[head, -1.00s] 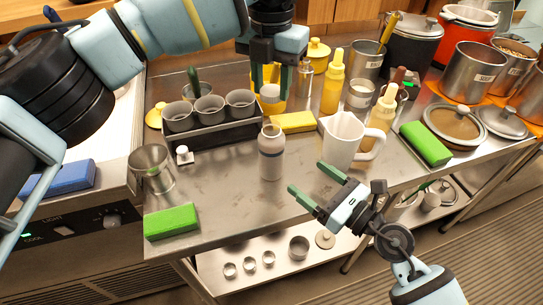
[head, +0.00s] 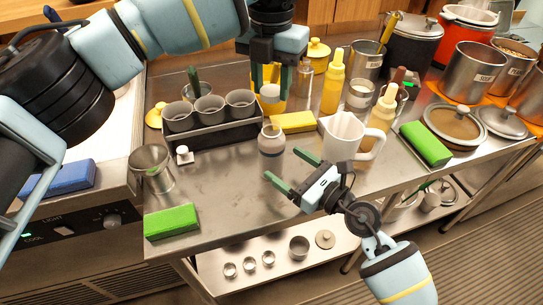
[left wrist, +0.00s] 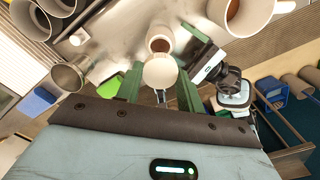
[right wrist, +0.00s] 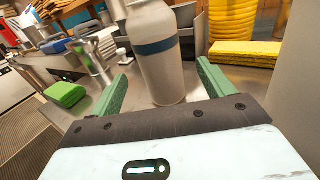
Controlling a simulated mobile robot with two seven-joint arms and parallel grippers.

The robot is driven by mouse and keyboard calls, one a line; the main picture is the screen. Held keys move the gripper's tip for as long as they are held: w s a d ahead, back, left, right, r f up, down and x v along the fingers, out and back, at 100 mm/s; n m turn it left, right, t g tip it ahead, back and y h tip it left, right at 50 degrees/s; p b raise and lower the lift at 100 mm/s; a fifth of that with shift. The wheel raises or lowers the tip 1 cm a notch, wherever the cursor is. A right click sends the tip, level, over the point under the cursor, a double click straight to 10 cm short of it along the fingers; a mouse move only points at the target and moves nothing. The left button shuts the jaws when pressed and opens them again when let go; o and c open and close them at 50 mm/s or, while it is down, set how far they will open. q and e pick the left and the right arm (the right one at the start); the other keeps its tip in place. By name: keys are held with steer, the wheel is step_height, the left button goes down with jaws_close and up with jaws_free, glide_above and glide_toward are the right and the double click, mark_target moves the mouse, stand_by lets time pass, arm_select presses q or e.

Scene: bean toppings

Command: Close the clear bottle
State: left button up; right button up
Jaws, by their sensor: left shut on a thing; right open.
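The clear bottle (head: 271,143) stands upright and uncapped on the steel table, with a grey-blue band and brown contents visible through its mouth in the left wrist view (left wrist: 160,42). My left gripper (head: 269,88) is shut on a white cap (left wrist: 160,73), held above and slightly behind the bottle, apart from it. My right gripper (head: 291,171) is open, low at the bottle's front right. In the right wrist view the bottle (right wrist: 155,55) stands between and beyond the open fingers; I cannot tell whether they touch it.
A white pitcher (head: 341,138) stands close right of the bottle. A yellow sponge (head: 293,122) lies behind it, and a rack of cups (head: 215,133) is at back left. A green sponge (head: 171,222) and a metal cup (head: 152,170) are left.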

mark_target(281, 161)
steer(key=x, duration=0.5)
steer(key=shift+w+a, duration=0.2)
steer(key=shift+w, duration=0.05)
steer(key=shift+c, duration=0.3)
steer(key=c, duration=1.4)
arm_select(q)
steer(key=shift+f, duration=2.5)
steer(key=shift+f, duration=0.9)
steer(key=shift+f, duration=0.55)
